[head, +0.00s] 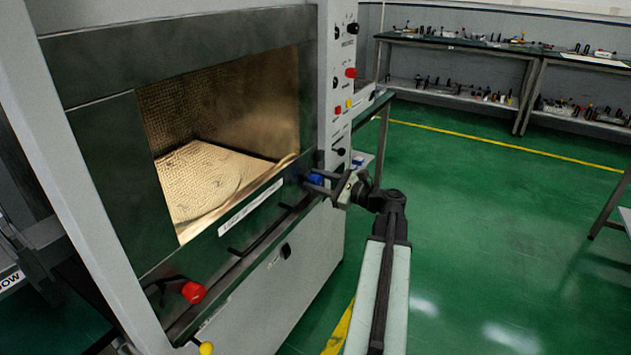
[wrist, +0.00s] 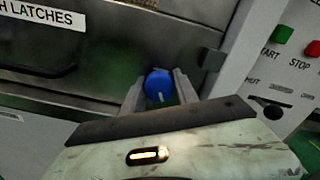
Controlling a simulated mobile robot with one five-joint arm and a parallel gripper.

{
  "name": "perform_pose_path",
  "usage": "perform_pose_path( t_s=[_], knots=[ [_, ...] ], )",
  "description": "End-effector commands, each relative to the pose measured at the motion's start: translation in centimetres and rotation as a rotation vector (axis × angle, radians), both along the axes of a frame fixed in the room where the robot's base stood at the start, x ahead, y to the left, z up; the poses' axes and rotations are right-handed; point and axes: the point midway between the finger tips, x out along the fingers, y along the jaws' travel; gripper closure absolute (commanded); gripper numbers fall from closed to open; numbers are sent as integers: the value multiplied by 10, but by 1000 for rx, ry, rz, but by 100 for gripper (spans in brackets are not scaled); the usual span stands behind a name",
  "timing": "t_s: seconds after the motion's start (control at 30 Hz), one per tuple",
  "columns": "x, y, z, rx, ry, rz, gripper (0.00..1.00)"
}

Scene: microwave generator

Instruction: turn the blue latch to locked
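The blue latch (head: 314,179) is a round knob at the right end of the machine's front panel, below the window. It also shows in the wrist view (wrist: 158,83), with a short white mark on its lower part. My gripper (head: 322,182) reaches it from the right. In the wrist view its two fingers stand apart on the left and right of the knob, with narrow gaps that seem to remain. I cannot tell whether either finger touches it. In the head view the fingers partly hide the latch.
A red knob (head: 193,291) sits at the panel's left end, with a yellow ball (head: 206,348) below it. A black handle bar (head: 262,230) runs along the panel. A control column (head: 340,95) with buttons rises at the right. The green floor to the right is open.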

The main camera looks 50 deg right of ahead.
Motion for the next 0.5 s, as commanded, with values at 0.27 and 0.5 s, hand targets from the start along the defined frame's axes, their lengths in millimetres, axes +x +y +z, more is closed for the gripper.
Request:
perform_pose_path(
  t_s=[0.27,0.5],
  knots=[
    [0,2,-1,-26,-3,5,100],
    [0,2,-1,-51,-9,6,100]
  ],
)
